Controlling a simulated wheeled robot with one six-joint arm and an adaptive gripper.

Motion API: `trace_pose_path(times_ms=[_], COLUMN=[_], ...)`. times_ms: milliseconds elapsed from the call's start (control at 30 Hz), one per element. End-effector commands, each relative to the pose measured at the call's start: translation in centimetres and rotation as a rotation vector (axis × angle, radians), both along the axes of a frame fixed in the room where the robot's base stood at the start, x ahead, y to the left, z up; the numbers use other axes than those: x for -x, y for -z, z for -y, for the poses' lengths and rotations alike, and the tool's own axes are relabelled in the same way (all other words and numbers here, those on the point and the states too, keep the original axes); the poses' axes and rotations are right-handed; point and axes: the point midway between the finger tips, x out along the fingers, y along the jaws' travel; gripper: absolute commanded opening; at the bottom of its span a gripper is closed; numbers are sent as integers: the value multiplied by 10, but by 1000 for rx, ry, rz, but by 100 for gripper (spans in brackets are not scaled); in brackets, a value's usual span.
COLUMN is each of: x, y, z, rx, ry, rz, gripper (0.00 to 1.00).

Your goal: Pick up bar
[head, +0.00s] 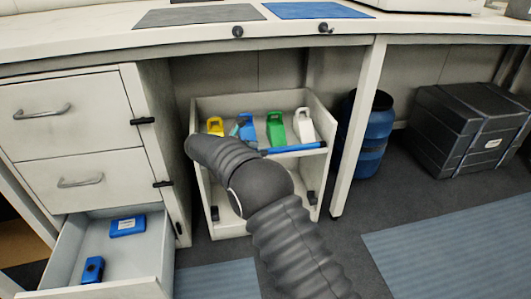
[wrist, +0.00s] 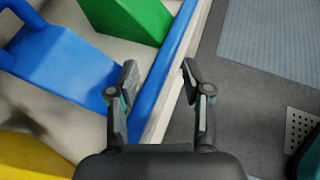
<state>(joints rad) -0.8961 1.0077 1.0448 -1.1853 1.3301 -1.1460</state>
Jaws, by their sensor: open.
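The bar (head: 293,148) is a long blue strip along the front top edge of a white cart (head: 232,220) under the bench. In the wrist view the bar (wrist: 169,52) runs diagonally, from the top toward the lower left, beside the cart's pale rim. My gripper (wrist: 158,72) is open, with one finger on each side of the bar and rim line. Nothing is held between the fingers. I cannot tell how far the fingertips are above the bar. In the head view my dark arm hides the left part of the bar and most of my gripper.
Yellow (head: 215,126), blue (head: 248,127), green (head: 275,129) and white (head: 304,126) containers stand in the cart behind the bar. An open drawer (head: 142,262) with two blue items is at left. A bench leg (head: 356,130), blue drum (head: 373,140) and black case (head: 465,130) are right.

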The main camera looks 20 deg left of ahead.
Motion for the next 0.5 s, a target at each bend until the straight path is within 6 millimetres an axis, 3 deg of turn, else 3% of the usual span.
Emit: trace_pose_path(times_ms=[167,400,500], x=[-17,-19,-19], y=[12,12,12], z=[13,14,14], rx=[1,0,0], ry=[1,0,0], rz=[-2,-1,-1], gripper=[49,49,26])
